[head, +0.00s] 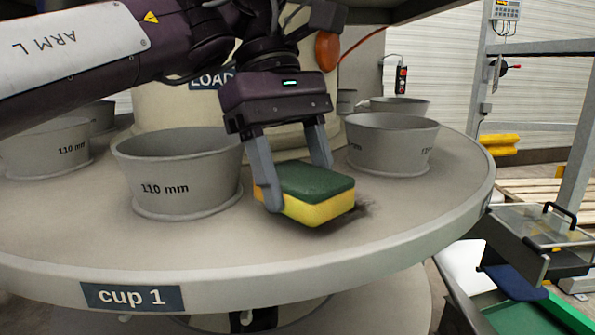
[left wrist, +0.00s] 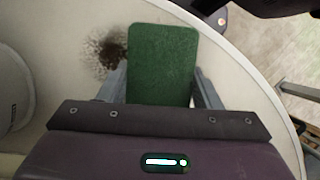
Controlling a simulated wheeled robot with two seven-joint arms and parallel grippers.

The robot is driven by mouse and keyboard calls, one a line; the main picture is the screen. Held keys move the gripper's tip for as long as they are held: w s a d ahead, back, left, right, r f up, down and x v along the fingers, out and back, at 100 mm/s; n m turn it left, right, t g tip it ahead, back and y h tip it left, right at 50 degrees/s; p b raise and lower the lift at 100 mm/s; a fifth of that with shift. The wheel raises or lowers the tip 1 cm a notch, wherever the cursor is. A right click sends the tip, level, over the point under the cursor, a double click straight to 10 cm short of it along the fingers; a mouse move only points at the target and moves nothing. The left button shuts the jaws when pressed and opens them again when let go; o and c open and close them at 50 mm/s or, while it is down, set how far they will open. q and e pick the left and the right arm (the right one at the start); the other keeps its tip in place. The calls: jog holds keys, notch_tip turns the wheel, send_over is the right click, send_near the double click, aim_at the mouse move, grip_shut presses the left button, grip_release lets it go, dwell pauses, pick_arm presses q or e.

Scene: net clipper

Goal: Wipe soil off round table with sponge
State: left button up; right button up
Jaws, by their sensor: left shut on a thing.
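The sponge (head: 318,206) is yellow with a green scouring top. It sits at the surface of the round table (head: 420,215), between the two front cups. My left gripper (head: 296,180) is shut on it from above, one finger on each side. In the left wrist view the green top of the sponge (left wrist: 163,65) fills the space between the fingers. A dark patch of soil (head: 362,208) shows at the sponge's right edge; the sponge may hide part of it. In the left wrist view the soil (left wrist: 110,50) lies just left of the sponge. My right gripper is not in view.
A grey cup marked 110 mm (head: 178,172) stands close left of the gripper. Another grey cup (head: 391,143) stands behind and to the right. The table's front rim bears a cup 1 label (head: 132,297).

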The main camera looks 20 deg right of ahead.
pick_arm(q)
jog(key=shift+a+f+b, duration=0.1)
jog(key=shift+f+b, duration=0.4)
jog(key=shift+f, duration=0.05)
